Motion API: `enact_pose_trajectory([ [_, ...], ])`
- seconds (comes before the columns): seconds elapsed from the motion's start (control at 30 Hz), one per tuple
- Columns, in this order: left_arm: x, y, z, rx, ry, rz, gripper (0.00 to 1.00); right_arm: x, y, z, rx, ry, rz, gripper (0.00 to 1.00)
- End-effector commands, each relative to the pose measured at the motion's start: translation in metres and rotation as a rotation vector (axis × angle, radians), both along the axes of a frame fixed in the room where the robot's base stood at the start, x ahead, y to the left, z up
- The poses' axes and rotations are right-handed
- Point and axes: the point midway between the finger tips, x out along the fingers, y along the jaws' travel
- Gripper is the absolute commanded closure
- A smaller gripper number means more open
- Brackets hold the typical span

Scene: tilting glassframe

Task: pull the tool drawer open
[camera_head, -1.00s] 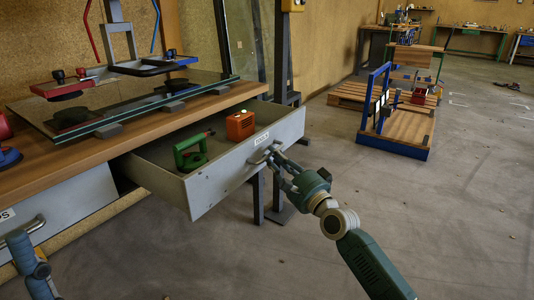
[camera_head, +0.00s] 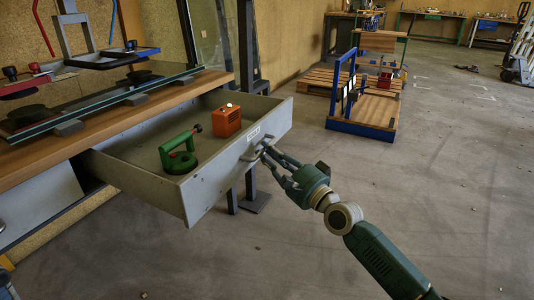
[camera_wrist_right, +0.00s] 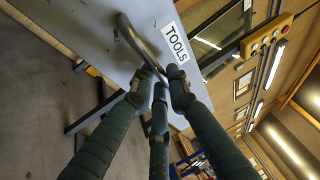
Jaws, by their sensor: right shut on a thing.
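The grey tool drawer (camera_head: 215,186) stands pulled out from under the wooden workbench. A green tool (camera_head: 180,153) and an orange box (camera_head: 227,121) lie inside it. My right gripper (camera_head: 268,154) is at the drawer's front, shut on the curved metal handle (camera_wrist_right: 140,42). The right wrist view shows its fingers (camera_wrist_right: 160,88) around the handle's lower end, next to the white TOOLS label (camera_wrist_right: 175,43). My left gripper cannot be made out in the head view.
The workbench (camera_head: 120,115) carries a glass pane (camera_head: 100,106) and a suction lifting frame. A blue-framed cart (camera_head: 362,129) and a wooden pallet (camera_head: 312,82) stand farther back. The floor (camera_head: 440,200) to the right is clear.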

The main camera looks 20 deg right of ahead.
Motion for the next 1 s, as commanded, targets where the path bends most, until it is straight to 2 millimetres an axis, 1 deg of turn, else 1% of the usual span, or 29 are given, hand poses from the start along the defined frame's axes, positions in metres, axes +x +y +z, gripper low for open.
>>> enact_pose_trajectory([
  [0.03, 0.0, 0.0, 0.0, 0.0, 0.0, 0.0, 0.6, 0.0, 0.0, -0.001, -0.002, 0.003, 0.0, 0.81],
  [0.1, 0.0, 0.0, 0.0, 0.0, 0.0, 0.0, 0.6, 0.0, 0.0, -0.001, -0.002, 0.003, 0.0, 0.67],
  [0.13, 0.0, 0.0, 0.0, 0.0, 0.0, 0.0, 0.6, 0.0, 0.0, -0.001, -0.001, 0.002, 0.0, 0.65],
  [0.4, 0.0, 0.001, 0.0, -0.003, 0.002, 0.002, 0.6, 0.0, 0.0, -0.001, 0.0, 0.001, 0.0, 0.65],
  [0.53, 0.0, 0.001, 0.0, -0.003, 0.002, 0.002, 0.6, -0.007, -0.002, -0.003, -0.001, 0.002, 0.0, 0.65],
  [0.67, 0.0, 0.0, 0.0, -0.002, 0.003, 0.001, 0.6, -0.026, -0.007, -0.007, -0.004, 0.004, 0.0, 0.65],
  [0.9, 0.0, 0.0, 0.0, -0.001, 0.003, 0.0, 0.6, -0.071, -0.018, -0.016, -0.006, 0.008, 0.003, 0.65],
  [1.0, 0.0, 0.0, 0.0, -0.001, 0.003, 0.0, 0.6, -0.087, -0.023, -0.019, -0.006, 0.007, 0.001, 0.65],
])
